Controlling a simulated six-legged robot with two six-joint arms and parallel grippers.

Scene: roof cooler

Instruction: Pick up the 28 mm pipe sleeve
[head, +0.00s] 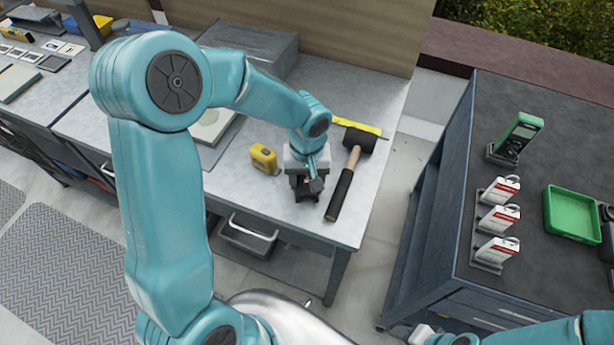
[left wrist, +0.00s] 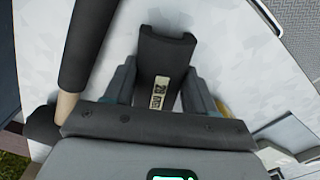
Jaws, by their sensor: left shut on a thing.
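The pipe sleeve (left wrist: 165,62) is a dark grey half-round piece with a pale label reading 28 mm, in the left wrist view. My left gripper (left wrist: 160,92) is shut on it, with one finger on each side. In the head view my left gripper (head: 308,188) is low over the front right part of the grey workbench (head: 372,100). There the sleeve is hard to tell from the dark gripper. I cannot tell whether the sleeve touches the bench top. My right arm shows only in part at the lower right, and its fingers do not show.
A mallet (head: 344,190) lies close to the right of my left gripper. A yellow tape measure (head: 263,158) is to its left, and a yellow strip (head: 356,126) lies behind. Across a gap, a dark cabinet top (head: 545,110) holds a green meter (head: 518,136), boxes and a green tray (head: 549,208).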

